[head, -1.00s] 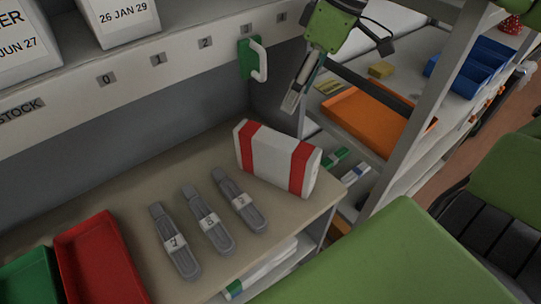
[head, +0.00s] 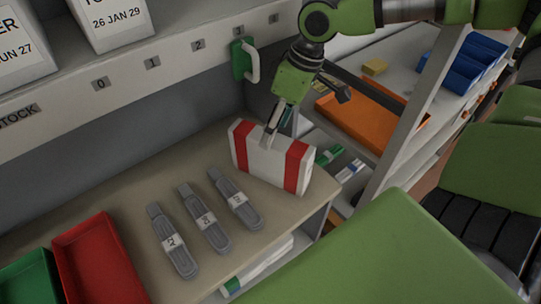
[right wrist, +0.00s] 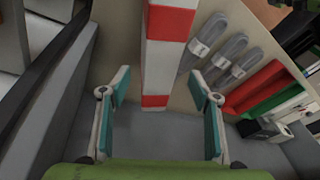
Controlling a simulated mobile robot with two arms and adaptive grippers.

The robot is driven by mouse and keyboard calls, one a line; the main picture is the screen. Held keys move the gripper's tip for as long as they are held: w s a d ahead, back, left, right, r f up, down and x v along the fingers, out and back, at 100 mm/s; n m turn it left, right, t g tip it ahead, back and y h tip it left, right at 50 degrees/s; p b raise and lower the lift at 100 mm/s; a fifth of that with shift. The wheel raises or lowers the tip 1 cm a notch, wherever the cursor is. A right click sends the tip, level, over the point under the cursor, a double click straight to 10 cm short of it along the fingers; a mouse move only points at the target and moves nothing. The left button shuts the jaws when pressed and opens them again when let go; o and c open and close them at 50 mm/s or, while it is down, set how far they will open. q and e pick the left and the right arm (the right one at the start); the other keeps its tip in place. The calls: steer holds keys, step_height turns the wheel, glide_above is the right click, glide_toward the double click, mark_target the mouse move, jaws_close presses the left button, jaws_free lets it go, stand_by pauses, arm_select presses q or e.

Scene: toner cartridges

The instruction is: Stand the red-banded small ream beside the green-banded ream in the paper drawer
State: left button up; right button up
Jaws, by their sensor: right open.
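The red-banded small ream (head: 270,157), white with two red bands, stands on its long edge on the bench top near its right end. My right gripper (head: 269,136) is at its top edge in the head view. A white pack with a green band (head: 262,268), possibly the green-banded ream, lies under the bench top, mostly hidden. My left gripper is not in view.
Several grey toner cartridges (head: 204,219) lie left of the ream, with a red tray (head: 100,262) and a green tray (head: 32,279) beyond. A green handle (head: 243,60) is on the wall behind. An orange tray (head: 365,118) sits on the right shelf.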

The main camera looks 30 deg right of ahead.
mark_target(270, 158)
steer(key=shift+x, duration=1.35)
steer(key=shift+c, duration=0.4)
jaws_close()
steer(key=shift+w+r, duration=0.1)
steer(key=shift+r, duration=0.05)
